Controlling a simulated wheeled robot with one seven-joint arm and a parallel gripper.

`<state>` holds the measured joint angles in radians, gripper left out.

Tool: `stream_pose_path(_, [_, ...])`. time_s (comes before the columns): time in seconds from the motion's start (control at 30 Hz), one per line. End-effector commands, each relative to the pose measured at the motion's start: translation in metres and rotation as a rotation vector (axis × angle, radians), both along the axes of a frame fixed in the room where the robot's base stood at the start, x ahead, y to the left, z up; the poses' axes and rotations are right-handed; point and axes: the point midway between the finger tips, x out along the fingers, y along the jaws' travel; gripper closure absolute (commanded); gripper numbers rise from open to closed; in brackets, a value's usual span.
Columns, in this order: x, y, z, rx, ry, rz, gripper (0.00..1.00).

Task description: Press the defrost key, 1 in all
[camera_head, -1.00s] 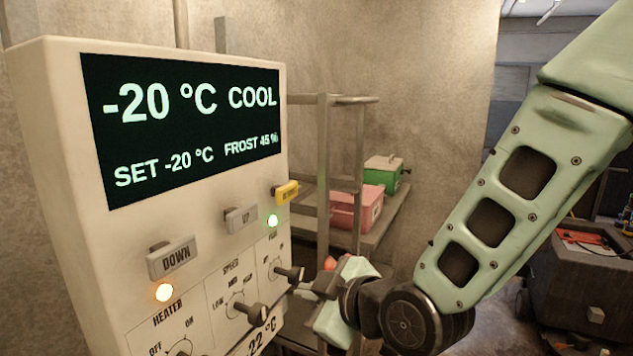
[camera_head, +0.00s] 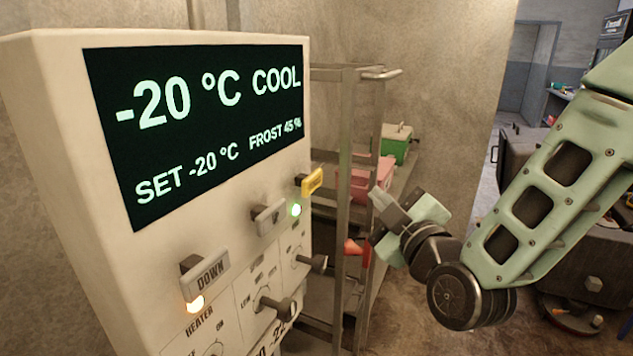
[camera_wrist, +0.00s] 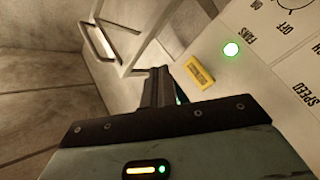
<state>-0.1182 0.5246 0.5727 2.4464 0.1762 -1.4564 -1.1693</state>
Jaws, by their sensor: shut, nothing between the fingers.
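The defrost key is the yellow key (camera_head: 312,181) at the right edge of the control panel (camera_head: 60,150). It sticks out below the display, and its label is too small to read in the head view. It also shows in the wrist view (camera_wrist: 199,71), just beyond and right of my fingertips. My gripper (camera_head: 378,196) is shut and empty, to the right of the key and apart from it. In the wrist view my shut fingers (camera_wrist: 158,75) point toward the panel's edge beside the key. The display (camera_head: 205,120) reads -20 °C COOL, SET -20 °C, FROST 45 %.
Grey UP (camera_head: 268,216) and DOWN (camera_head: 205,273) keys and several dark knobs (camera_head: 272,302) stick out of the panel. A lit green lamp (camera_head: 295,209) is below the yellow key. A metal rack (camera_head: 347,110) with pink and green boxes (camera_head: 397,145) stands behind.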

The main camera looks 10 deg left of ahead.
Motion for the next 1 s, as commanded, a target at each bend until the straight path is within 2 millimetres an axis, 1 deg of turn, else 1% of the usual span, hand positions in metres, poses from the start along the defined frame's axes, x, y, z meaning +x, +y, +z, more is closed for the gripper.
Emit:
stream_pose_path(0.17, [0.005, 0.014, 0.001, 0.003, 0.001, 0.004, 1.0])
stream_pose_path(0.4, [0.016, 0.046, 0.001, 0.003, 0.002, 0.004, 1.0])
stream_pose_path(0.6, [0.024, 0.068, -0.001, 0.001, -0.001, 0.003, 1.0])
stream_pose_path(0.8, [0.028, 0.08, -0.001, 0.0, 0.001, 0.002, 1.0])
stream_pose_path(1.0, [0.03, 0.082, 0.0, 0.001, 0.001, 0.001, 1.0])
